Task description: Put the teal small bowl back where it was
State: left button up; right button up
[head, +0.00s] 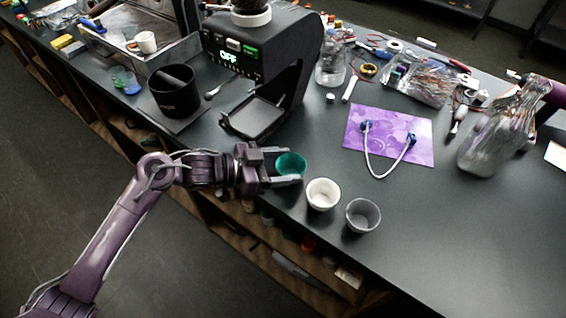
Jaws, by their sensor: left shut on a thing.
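The teal small bowl (292,164) is held between the fingers of my left gripper (287,171), close to the front edge of the dark counter. The gripper comes in from the left and is shut on the bowl. I cannot tell whether the bowl touches the counter. A white cup (323,194) stands just to the right of the bowl, and a grey cup (363,215) stands beyond it to the right.
The coffee grinder (262,60) with its tray (255,117) stands behind the bowl. A black knock box (175,92) is at left. A purple mat (388,135) with a cable and a glass jug (495,135) are at right. The counter's right front (455,235) is clear.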

pick_arm(q)
jog(key=shift+f, duration=0.2)
jog(key=o, duration=1)
jog(key=shift+o, duration=0.2)
jog(key=shift+r, duration=0.1)
jog(key=shift+r, duration=0.15)
jog(key=shift+a, duration=0.35)
jog(key=b+v, duration=0.2)
jog(key=v, duration=0.9)
jog(key=shift+a, duration=0.15)
